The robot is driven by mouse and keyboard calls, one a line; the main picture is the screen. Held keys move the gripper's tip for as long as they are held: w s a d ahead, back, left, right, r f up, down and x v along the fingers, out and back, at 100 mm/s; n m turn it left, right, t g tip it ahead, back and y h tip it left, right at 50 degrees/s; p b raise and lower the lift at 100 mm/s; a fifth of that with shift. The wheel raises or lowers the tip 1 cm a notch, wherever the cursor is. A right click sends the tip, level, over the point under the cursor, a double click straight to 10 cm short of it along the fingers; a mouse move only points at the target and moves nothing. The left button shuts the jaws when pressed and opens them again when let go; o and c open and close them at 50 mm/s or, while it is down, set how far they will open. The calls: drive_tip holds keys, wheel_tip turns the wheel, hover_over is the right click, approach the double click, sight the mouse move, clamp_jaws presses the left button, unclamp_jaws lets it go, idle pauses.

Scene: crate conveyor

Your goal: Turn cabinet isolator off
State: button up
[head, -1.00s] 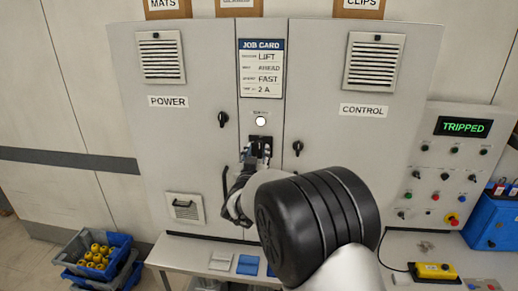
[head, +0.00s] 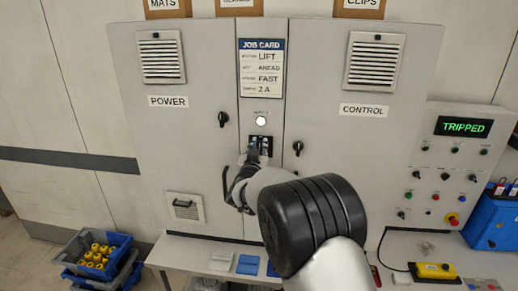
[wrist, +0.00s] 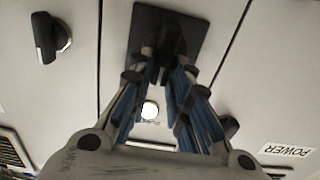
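The cabinet isolator is a black switch on a square black plate (head: 268,139), on the narrow middle panel of the grey cabinet (head: 200,130). In the wrist view its plate (wrist: 196,25) is at the top, with the dark handle (wrist: 168,40) in front of it. My gripper (head: 257,150) is at the isolator. In the wrist view its fingers (wrist: 164,55) converge on both sides of the handle and appear shut on it. The fingers partly hide the handle, so its exact angle is hard to read. A white round lamp (head: 261,121) sits just above the isolator.
Black door handles (head: 223,119) and (head: 298,147) flank the isolator closely. A control panel (head: 425,160) at the right displays TRIPPED (head: 463,127). A job card (head: 261,68) hangs above. A shelf (head: 190,250) runs below, and a blue crate (head: 112,262) stands at lower left.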

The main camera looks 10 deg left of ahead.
clamp_jaws()
drive_tip(key=shift+n+p, duration=0.3)
drive_tip(key=n+p, duration=0.2)
drive_tip(key=n, duration=0.2)
drive_tip(key=a+n+p, duration=0.1)
drive_tip(key=n+p, duration=0.1)
drive_tip(key=n, duration=0.2)
drive_tip(key=f+n+p, duration=0.1)
drive_tip(key=n+p, duration=0.2)
drive_tip(key=n, duration=0.1)
drive_tip(key=shift+a+n, duration=0.3)
drive_tip(key=shift+a, duration=0.1)
drive_tip(key=shift+a+f+n+p, duration=0.15)
drive_tip(key=shift+n+p, duration=0.1)
drive_tip(key=shift+n, duration=0.5)
drive_tip(key=shift+d+f+n+p, duration=0.1)
drive_tip(key=shift+f+n+p, duration=0.1)
drive_tip(key=shift+n, duration=0.6)
drive_tip(key=shift+a+f+n+p, duration=0.1)
drive_tip(key=shift+n+p, duration=0.15)
drive_tip(key=shift+n, duration=0.5)
drive_tip(key=o, duration=0.5)
unclamp_jaws()
